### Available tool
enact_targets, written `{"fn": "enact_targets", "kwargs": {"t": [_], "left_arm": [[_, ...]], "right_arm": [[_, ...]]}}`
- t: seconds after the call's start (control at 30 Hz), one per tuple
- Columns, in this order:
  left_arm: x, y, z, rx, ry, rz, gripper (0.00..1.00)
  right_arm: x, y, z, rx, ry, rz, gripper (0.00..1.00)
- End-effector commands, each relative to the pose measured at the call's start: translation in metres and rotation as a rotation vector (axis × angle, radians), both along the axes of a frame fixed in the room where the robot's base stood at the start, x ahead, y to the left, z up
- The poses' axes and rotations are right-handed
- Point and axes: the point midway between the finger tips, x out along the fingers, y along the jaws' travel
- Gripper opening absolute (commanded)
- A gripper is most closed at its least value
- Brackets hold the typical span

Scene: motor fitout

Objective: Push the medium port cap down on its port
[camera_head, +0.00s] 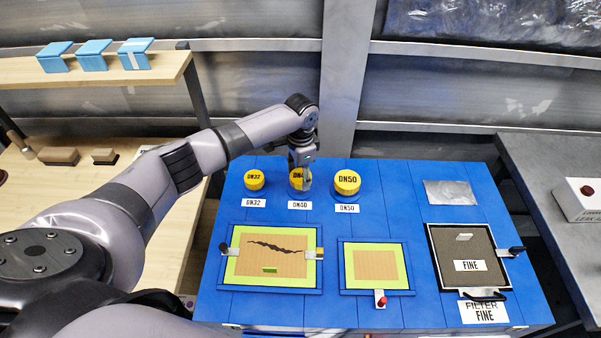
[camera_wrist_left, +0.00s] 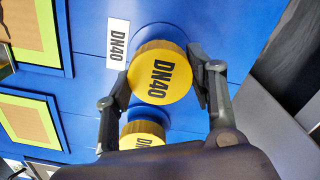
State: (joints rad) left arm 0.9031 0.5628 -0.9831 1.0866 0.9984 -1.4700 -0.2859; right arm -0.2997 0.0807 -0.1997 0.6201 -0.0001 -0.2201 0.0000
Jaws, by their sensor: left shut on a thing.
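The medium port cap is the yellow DN40 cap (camera_head: 295,182), standing in the middle of a row on the blue bench, behind its white DN40 label (camera_head: 299,205). My left gripper (camera_head: 304,176) reaches over it from above and partly hides it. In the left wrist view the DN40 cap (camera_wrist_left: 158,76) sits between the two fingers, one at each side of its rim, and the gripper is shut on it. The port under the cap is hidden, and I cannot tell how far down the cap sits. My right gripper is not in view.
The yellow DN32 cap (camera_head: 254,180) stands close on the left, the larger DN50 cap (camera_head: 347,183) close on the right. Green-bordered panels (camera_head: 234,263) and a filter frame (camera_head: 433,265) lie in front. A shelf with blue boxes (camera_head: 93,61) is at the upper left.

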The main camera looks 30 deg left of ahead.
Motion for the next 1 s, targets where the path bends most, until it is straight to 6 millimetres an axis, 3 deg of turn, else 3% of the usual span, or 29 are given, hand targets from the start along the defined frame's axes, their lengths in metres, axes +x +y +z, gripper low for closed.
{"fn": "enact_targets", "kwargs": {"t": [1.0], "left_arm": [[0.0001,0.0000,-0.0051,0.001,-0.001,0.000,0.38]], "right_arm": [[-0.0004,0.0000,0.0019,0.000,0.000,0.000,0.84]]}}
